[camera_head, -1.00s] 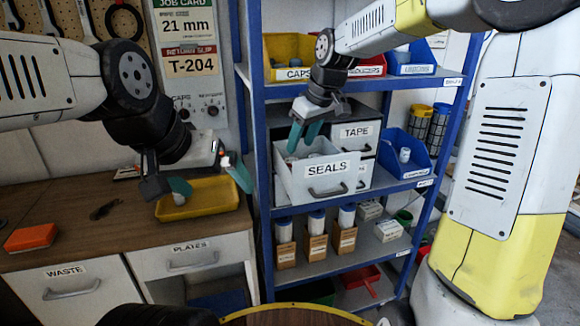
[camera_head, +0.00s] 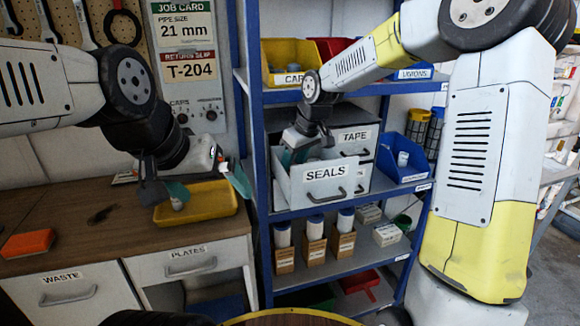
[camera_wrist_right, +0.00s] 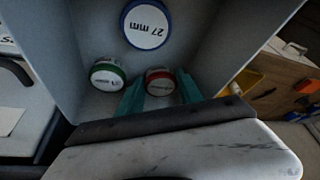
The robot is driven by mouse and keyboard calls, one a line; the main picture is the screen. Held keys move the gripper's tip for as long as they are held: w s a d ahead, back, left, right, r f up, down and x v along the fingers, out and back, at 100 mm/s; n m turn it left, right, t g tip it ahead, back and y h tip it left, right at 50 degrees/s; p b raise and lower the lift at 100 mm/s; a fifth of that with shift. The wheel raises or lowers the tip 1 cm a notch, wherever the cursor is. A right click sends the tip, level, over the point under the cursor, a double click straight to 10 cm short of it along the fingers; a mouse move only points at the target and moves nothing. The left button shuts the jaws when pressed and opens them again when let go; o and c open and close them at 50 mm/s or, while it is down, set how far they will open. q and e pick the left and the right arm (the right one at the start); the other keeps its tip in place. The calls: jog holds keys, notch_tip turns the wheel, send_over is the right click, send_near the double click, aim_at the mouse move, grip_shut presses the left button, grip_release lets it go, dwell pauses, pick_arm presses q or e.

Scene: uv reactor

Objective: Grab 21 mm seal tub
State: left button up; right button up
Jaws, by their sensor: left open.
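The SEALS drawer (camera_head: 305,199) stands pulled out of the middle shelf unit. My right gripper (camera_head: 295,157) reaches down into it. In the right wrist view, three tubs stand in the drawer: a blue-rimmed tub marked 27 mm (camera_wrist_right: 147,25), a green-rimmed tub (camera_wrist_right: 107,75) and a red-rimmed tub (camera_wrist_right: 160,82). The green and red tubs' labels are too small to read. The right gripper's teal fingers (camera_wrist_right: 160,90) lie on either side of the red-rimmed tub; whether they press on it is unclear. My left gripper (camera_head: 206,184) is open above the yellow tray.
The job card (camera_head: 184,32) reads 21 mm. The yellow tray (camera_head: 210,203) and an orange block (camera_head: 27,244) lie on the workbench (camera_head: 75,215). A TAPE drawer (camera_head: 356,140) and a blue bin (camera_head: 405,160) flank the open drawer. Blue shelf posts (camera_head: 262,190) stand close by.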

jog(key=c, duration=0.3)
